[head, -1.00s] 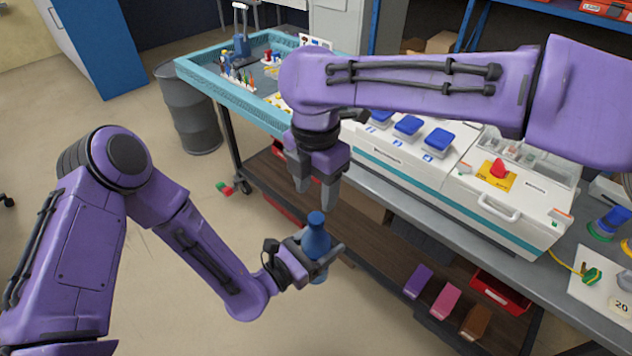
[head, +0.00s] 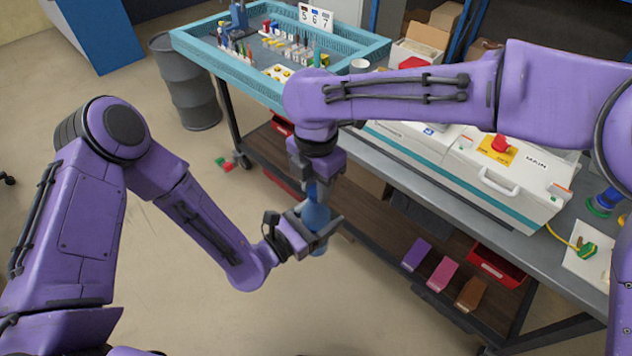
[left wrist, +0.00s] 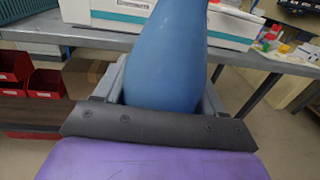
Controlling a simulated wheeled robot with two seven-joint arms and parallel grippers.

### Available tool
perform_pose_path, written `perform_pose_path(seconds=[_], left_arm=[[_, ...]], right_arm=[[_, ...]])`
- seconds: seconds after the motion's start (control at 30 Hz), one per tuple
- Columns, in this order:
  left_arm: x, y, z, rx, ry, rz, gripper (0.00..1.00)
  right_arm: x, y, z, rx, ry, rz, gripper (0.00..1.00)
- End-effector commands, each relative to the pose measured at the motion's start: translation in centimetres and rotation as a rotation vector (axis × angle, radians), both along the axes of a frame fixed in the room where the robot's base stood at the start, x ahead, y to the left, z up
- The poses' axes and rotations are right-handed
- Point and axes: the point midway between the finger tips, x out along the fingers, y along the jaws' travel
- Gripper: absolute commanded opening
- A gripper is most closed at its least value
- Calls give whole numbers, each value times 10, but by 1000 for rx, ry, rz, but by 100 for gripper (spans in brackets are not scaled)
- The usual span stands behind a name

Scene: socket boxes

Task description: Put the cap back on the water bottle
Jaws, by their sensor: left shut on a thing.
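The blue water bottle (head: 315,216) is upright in the head view, held in the air in front of the table. My left gripper (head: 318,228) is shut around its body. In the left wrist view the bottle (left wrist: 168,60) fills the middle between the fingers, with its top out of frame. My right gripper (head: 314,188) points down from above, its fingers at the bottle's neck and top, with blue showing between them. I cannot tell whether they grip it. The cap cannot be made out separately; the bottle's top is largely hidden by the right gripper.
A grey workbench (head: 420,190) with white socket boxes (head: 490,175) stands behind and right. A blue-rimmed tray (head: 215,65) of small parts is at its far end. Purple, pink and brown blocks (head: 442,274) and a red bin (head: 497,287) sit on the lower shelf. The floor below the bottle is clear.

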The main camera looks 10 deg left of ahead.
Motion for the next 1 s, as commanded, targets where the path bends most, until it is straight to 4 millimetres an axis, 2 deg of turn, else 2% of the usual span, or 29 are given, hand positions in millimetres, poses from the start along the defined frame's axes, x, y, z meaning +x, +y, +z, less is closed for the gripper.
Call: perform_pose_path(seconds=[0.17,0.27,0.4,0.53,0.67,0.9,0.93,1.0], left_arm=[[0,0,1,0,-1,-1,0],[0,-1,1,0,-1,-1,0],[0,-1,1,0,-1,-2,0],[0,-1,1,0,-1,-2,0],[0,-1,1,0,-1,-3,0],[0,-1,1,1,-2,-4,0],[0,-1,1,1,-2,-4,0],[0,-1,1,1,-2,-3,0]], right_arm=[[0,0,0,-2,-1,-56,0],[0,0,0,-5,-6,-298,0],[0,0,0,-2,-8,-767,0],[0,0,0,0,-6,-1075,0],[0,1,0,2,-2,-1192,0],[0,1,0,3,-1,-1196,0],[0,1,0,3,-1,-1196,39],[0,1,0,3,-1,-1195,58]])
